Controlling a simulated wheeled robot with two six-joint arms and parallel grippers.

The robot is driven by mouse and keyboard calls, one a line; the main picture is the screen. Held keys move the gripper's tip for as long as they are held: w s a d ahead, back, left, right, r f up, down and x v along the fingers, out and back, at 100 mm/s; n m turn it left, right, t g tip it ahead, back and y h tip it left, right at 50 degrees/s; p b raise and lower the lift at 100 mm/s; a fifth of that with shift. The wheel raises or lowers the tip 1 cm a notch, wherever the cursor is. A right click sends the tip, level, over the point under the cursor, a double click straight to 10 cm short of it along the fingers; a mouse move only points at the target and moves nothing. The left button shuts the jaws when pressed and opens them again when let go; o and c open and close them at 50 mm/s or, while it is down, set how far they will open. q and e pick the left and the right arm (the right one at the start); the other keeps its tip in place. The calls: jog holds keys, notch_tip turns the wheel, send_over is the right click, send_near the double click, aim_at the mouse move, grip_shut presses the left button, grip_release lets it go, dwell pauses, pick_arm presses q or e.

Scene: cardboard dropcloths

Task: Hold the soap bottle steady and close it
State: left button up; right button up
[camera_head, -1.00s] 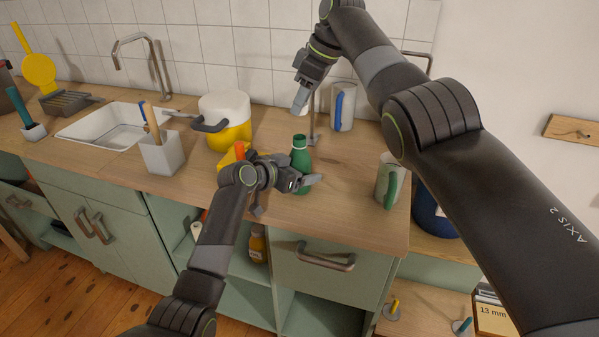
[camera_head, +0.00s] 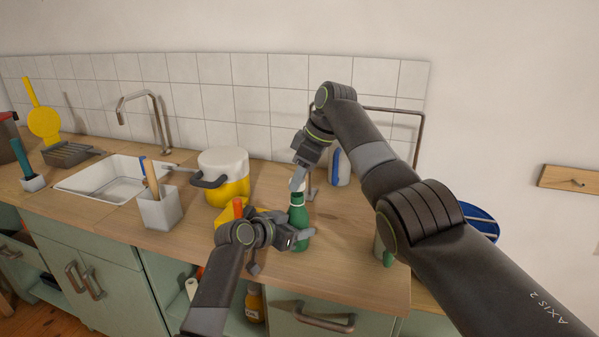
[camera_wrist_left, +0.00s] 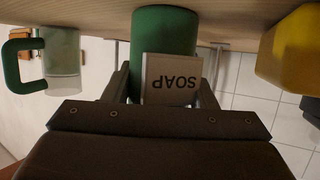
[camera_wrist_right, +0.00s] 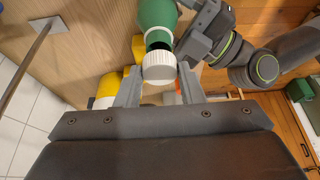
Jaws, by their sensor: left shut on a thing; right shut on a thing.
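The green soap bottle (camera_head: 298,213) stands upright on the wooden counter. My left gripper (camera_head: 302,237) is shut on its body from the left; in the left wrist view the bottle (camera_wrist_left: 165,28) is between the fingers, with its SOAP label (camera_wrist_left: 172,80) upside down. My right gripper (camera_head: 299,180) is above the bottle. In the right wrist view its fingers are shut on a white ribbed cap (camera_wrist_right: 159,66). The cap is close to the bottle's neck (camera_wrist_right: 158,38), where a dark opening shows. I cannot tell whether the cap touches the rim.
A yellow and white pot (camera_head: 225,186) stands behind and left of the bottle. A cup of utensils (camera_head: 160,210) and the sink (camera_head: 105,181) are farther left. A blue-handled mug (camera_head: 341,168) is behind the bottle. A green-handled mug (camera_wrist_left: 62,60) is partly hidden by my right arm.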

aim_at(295, 196)
jog(key=shift+f, duration=0.2)
dwell(0.4)
jog(key=shift+f, duration=0.8)
jog(key=shift+f, duration=0.55)
pick_arm(q)
grip_shut()
pick_arm(e)
jog(key=m, duration=0.2)
jog(key=m+t+h, duration=0.1)
jog(key=m, duration=0.2)
jog(key=shift+s+a+t, duration=0.15)
jog(key=shift+a+t, duration=0.05)
jog(key=shift+t, duration=0.1)
jog(key=m+t+h, duration=0.1)
jog(key=m, duration=0.3)
jog(key=shift+s+a+m, duration=0.1)
jog(key=shift+a+m, duration=0.05)
jog(key=shift+m, duration=0.25)
jog(key=m+h, duration=0.2)
jog(key=m, duration=0.2)
jog(key=shift+a+m, duration=0.15)
jog(key=shift+m, duration=0.25)
jog(key=m+h, duration=0.2)
jog(key=m, duration=0.3)
jog(key=shift+a+m, duration=0.1)
jog(key=shift+m, duration=0.2)
